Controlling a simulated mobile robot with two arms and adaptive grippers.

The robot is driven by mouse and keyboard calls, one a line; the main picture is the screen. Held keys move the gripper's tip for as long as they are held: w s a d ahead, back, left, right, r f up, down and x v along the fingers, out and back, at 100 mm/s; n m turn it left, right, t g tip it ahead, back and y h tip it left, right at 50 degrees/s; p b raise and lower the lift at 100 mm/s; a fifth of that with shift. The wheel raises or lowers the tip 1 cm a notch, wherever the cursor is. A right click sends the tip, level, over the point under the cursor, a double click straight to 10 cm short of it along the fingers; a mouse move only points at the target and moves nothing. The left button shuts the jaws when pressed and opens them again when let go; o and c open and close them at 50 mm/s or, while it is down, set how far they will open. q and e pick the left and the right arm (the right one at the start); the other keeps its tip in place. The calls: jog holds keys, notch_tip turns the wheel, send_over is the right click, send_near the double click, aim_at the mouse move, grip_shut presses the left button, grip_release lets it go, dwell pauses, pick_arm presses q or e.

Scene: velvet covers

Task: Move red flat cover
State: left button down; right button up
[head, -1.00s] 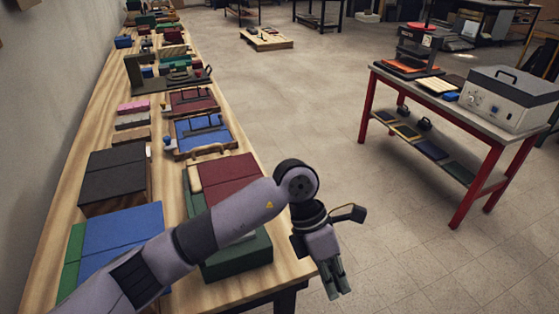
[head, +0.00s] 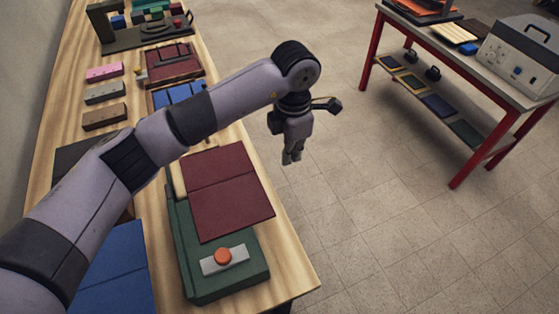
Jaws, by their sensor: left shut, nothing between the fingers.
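The red flat cover (head: 228,191) is a dark red, two-panel sheet with a fold line across it. It lies over the far part of a green box-like unit (head: 190,270) with an orange button (head: 223,256) on a light plate. My left gripper (head: 291,160) hangs pointing down beyond the table's right edge, apart from the cover and to its upper right. Its fingers are together with nothing between them. My left arm crosses above the table and hides part of it. My right gripper is not in view.
A blue cover (head: 112,270) lies left of the green unit. Pink, grey and brown blocks (head: 104,117) sit further up the wooden table (head: 291,262). Another dark red item (head: 172,62) lies beyond. A red-legged bench (head: 477,156) stands at right, with open floor between.

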aim_at(262, 189)
pick_arm(q)
jog(key=a+f+p, duration=0.1)
jog(key=f, duration=0.2)
jog(key=s+a+f+p, duration=0.1)
jog(key=f+p, duration=0.1)
jog(key=f, duration=0.1)
jog(key=a+f+p, duration=0.1)
jog(key=f, duration=0.2)
jog(key=shift+s+f+p, duration=0.15)
jog(key=shift+s+p, duration=0.15)
jog(key=shift+p, duration=0.1)
jog(key=shift+s+a+f, duration=0.1)
jog(key=shift+s+a, duration=0.05)
jog(key=shift+a, duration=0.2)
jog(key=shift+s+a, duration=0.35)
jog(key=shift+a, duration=0.45)
jog(key=shift+s+a, duration=0.3)
jog(key=shift+a, duration=0.5)
